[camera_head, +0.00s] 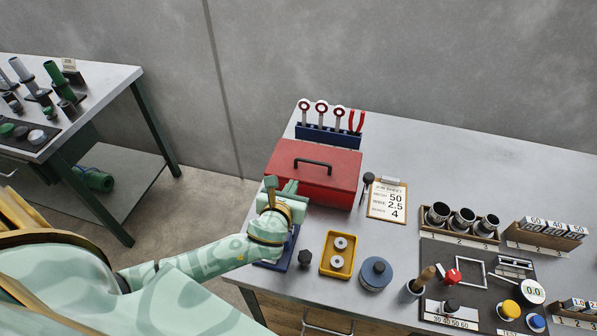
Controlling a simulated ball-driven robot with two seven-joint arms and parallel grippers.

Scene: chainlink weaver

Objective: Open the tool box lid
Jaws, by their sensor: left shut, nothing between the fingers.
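The red tool box (335,188) stands at the back left of the workbench. Its lid (290,153) is down, with a dark handle (313,161) on top. My left gripper (280,186) is at the box's front left corner, below the handle, and hides that corner. It is shut with nothing held. I cannot tell whether it touches the box. My right gripper is not in view.
A blue rack (328,135) of wrenches and pliers stands behind the box. A yellow tray (339,255) and a blue round thing (376,273) are in front. The bench's back right is clear.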

